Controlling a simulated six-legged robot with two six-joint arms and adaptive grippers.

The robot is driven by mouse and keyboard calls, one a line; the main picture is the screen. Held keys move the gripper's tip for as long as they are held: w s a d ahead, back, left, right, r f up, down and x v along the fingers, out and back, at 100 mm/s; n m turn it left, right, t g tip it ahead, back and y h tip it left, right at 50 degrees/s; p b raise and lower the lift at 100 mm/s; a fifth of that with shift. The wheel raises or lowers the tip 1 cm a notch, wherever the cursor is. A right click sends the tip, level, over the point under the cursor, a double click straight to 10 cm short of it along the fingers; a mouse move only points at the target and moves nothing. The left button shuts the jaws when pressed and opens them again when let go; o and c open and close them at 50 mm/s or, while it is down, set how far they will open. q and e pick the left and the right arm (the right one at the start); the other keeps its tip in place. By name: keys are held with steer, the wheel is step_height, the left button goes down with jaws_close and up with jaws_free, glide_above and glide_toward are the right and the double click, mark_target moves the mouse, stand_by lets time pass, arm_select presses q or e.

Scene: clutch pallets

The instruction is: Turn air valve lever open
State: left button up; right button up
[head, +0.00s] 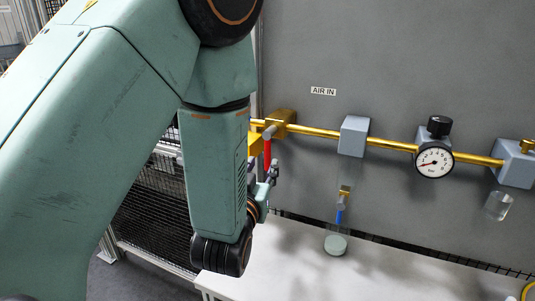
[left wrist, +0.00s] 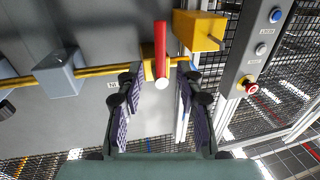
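The air valve is a brass block (head: 283,119) at the left end of a brass pipe. Its red lever (head: 267,152) hangs down from it in the head view. In the left wrist view the red lever (left wrist: 160,42) points toward the camera, its pale end (left wrist: 161,84) nearest. My left gripper (left wrist: 160,74) is open, with one finger on each side of the lever and visible gaps between. In the head view my left gripper (head: 270,173) is partly hidden behind my arm, close to the lever's lower end. My right gripper is in neither view.
An "AIR IN" label (head: 323,91) is on the grey panel. Along the pipe are a grey block (head: 353,136) and a pressure gauge (head: 434,162). A pale bench (head: 300,262) lies below. A yellow block (left wrist: 197,31) and a button panel (left wrist: 246,50) are close right in the wrist view.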

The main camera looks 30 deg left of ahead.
mark_target(267, 156)
arm_select(q)
steer(key=p+x, duration=0.1)
steer(key=x, duration=0.4)
steer(key=shift+w+a+f, duration=0.15)
steer(key=shift+w, duration=0.1)
steer(key=shift+w+a, duration=0.1)
steer(key=shift+w, duration=0.7)
steer(key=shift+a, duration=0.1)
steer(key=c, duration=0.6)
jaws_close()
